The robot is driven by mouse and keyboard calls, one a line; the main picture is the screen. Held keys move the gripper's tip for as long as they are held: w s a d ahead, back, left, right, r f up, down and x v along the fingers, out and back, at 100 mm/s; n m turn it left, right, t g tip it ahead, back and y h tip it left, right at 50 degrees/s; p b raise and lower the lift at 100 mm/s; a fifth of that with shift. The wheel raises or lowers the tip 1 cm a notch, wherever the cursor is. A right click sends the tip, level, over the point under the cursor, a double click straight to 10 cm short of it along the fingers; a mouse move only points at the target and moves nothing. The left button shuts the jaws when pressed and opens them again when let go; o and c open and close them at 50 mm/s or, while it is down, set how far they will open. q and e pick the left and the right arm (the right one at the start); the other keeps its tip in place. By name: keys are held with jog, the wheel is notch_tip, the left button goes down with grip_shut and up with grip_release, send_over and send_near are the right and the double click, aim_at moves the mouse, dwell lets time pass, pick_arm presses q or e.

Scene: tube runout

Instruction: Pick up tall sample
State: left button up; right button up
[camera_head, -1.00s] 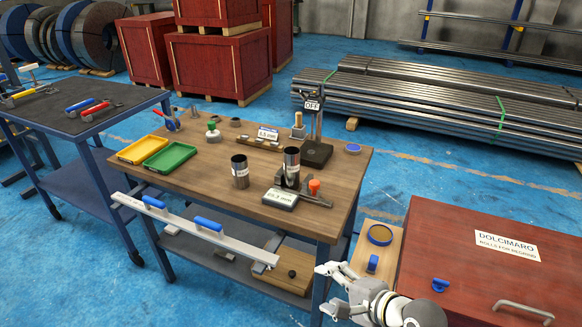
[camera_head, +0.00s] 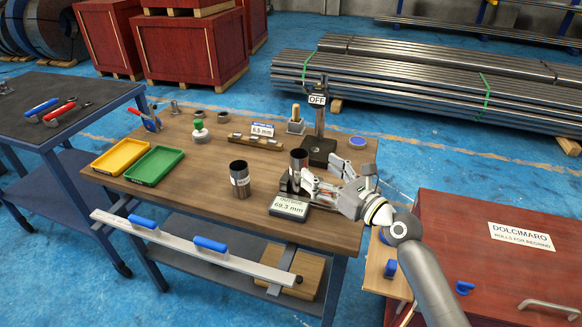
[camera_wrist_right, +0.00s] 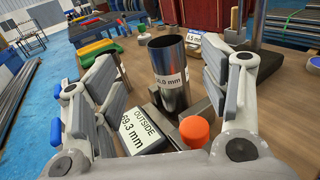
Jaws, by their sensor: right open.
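A dark steel tube (camera_head: 298,163) stands upright at the measuring gauge on the wooden table. It shows in the right wrist view (camera_wrist_right: 168,68) with a white label, partly cut by the view and ending in "mm". A second upright steel tube (camera_head: 240,180) stands to its left; I cannot tell for sure which is taller. My right gripper (camera_head: 324,177) is open at the right of the gauge tube. In the right wrist view its fingers (camera_wrist_right: 157,78) are spread to either side of that tube, with gaps on both sides. My left gripper is not in view.
A display reading 69.3 mm (camera_head: 289,207) and an orange knob (camera_wrist_right: 195,132) sit close in front of the gauge tube. A black stand marked OFF (camera_head: 318,150) is behind it. Yellow (camera_head: 122,158) and green (camera_head: 154,165) trays lie at the left.

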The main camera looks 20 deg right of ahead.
aim_at(300, 154)
jog(key=x, duration=0.4)
jog(key=shift+w+f, duration=0.1)
jog(key=shift+d+b+x, duration=0.15)
jog(key=shift+b+x, duration=0.05)
jog(key=shift+x, duration=1.1)
jog(key=shift+d+b+x, duration=0.15)
jog(key=shift+x, duration=1.15)
jog(key=shift+c, duration=0.2)
jog(key=c, duration=1.4)
grip_shut()
